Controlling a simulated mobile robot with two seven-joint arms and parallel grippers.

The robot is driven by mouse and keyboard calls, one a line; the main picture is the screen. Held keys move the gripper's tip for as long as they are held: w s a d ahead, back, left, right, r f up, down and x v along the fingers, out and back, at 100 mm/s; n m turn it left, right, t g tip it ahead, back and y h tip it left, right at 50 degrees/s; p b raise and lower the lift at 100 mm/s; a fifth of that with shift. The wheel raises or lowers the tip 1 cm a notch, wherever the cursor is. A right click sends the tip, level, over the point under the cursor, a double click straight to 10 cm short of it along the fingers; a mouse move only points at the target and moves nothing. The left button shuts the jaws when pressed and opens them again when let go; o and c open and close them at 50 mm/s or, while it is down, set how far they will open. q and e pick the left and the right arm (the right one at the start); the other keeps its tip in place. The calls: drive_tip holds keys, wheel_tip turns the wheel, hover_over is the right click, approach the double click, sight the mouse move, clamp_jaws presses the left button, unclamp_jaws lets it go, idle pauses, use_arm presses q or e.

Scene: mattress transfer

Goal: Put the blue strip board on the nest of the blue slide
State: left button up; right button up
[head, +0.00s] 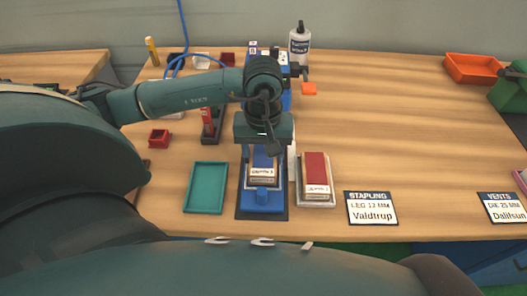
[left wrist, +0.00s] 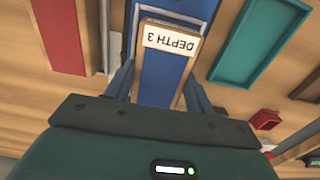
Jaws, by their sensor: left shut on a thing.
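My left gripper (head: 263,148) points down over the blue slide (head: 262,203), which lies on a dark base near the table's front. It is shut on the blue strip board (head: 263,163), which has a wooden edge and a white label. In the left wrist view the blue board (left wrist: 163,78) sits between the two fingers, and its label reads DEPTH 3. The board is lined up over the slide, and the nest is hidden beneath it. I cannot tell whether the board touches the nest. My right gripper is not in view.
A red board (head: 316,170) on a pale holder stands close on the right. A teal tray (head: 206,187) lies on the left, and a small red box (head: 159,138) is behind it. A bottle (head: 300,43) stands at the back. The right middle of the table is clear.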

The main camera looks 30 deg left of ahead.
sight(263, 156)
use_arm(q)
drive_tip(key=shift+f, duration=0.15)
drive_tip(key=shift+f, duration=0.2)
drive_tip(key=o, duration=1)
drive_tip(key=shift+r, duration=0.1)
drive_tip(key=shift+o, duration=0.2)
drive_tip(key=shift+r, duration=0.1)
drive_tip(key=shift+r, duration=0.25)
wheel_tip(263, 156, up, 12)
drive_tip(key=shift+f, duration=0.2)
